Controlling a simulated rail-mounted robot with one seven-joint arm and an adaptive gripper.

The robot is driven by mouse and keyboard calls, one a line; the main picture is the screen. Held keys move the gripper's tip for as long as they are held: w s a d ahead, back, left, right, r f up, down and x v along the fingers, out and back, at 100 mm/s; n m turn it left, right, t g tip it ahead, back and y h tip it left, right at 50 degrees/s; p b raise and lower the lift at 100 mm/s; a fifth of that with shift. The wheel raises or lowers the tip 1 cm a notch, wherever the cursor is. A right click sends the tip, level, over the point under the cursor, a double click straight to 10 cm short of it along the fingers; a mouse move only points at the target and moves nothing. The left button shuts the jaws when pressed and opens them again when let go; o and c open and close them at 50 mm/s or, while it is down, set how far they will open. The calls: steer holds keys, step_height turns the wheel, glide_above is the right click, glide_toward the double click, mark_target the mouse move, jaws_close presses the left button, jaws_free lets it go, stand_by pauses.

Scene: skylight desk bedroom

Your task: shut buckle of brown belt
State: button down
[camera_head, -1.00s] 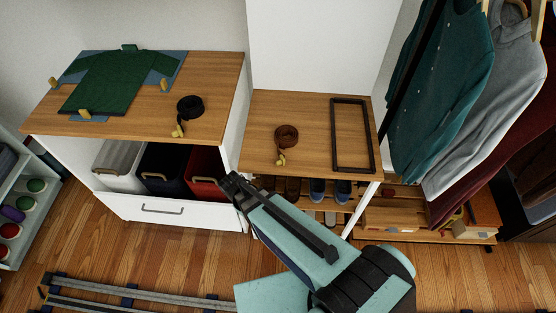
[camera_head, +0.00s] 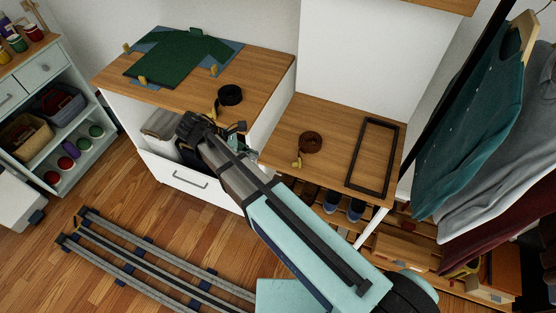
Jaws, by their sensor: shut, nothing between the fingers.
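The brown belt (camera_head: 310,142) lies coiled on the right, lower wooden top. Its yellow buckle end (camera_head: 297,162) hangs toward the front of that top; whether the buckle is open or shut is too small to tell. A black belt (camera_head: 230,95) lies coiled on the left wooden top, with its buckle end partly hidden near my gripper. My gripper (camera_head: 188,122) is at the front edge of the left top, over the open drawer, left of the brown belt and apart from it. It is shut and holds nothing.
A dark rectangular frame (camera_head: 364,157) lies right of the brown belt. A green shirt (camera_head: 172,57) lies on the left top. The open drawer (camera_head: 186,182) juts out below my gripper. Hanging clothes (camera_head: 470,130) crowd the right side.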

mark_target(292, 166)
steer(key=p+x, duration=0.3)
steer(key=x, duration=0.7)
steer(key=shift+d, duration=0.1)
steer(key=shift+w+d+r+p, duration=0.1)
steer(key=shift+d+p, duration=0.2)
steer(key=shift+d, duration=0.3)
steer(key=shift+w+d+r+p, duration=0.15)
steer(key=shift+d+p, duration=0.15)
steer(key=shift+d, duration=0.3)
steer(key=shift+w+d+f, duration=0.15)
steer(key=shift+d+f, duration=0.05)
steer(key=shift+d, duration=0.4)
steer(key=shift+d, duration=0.2)
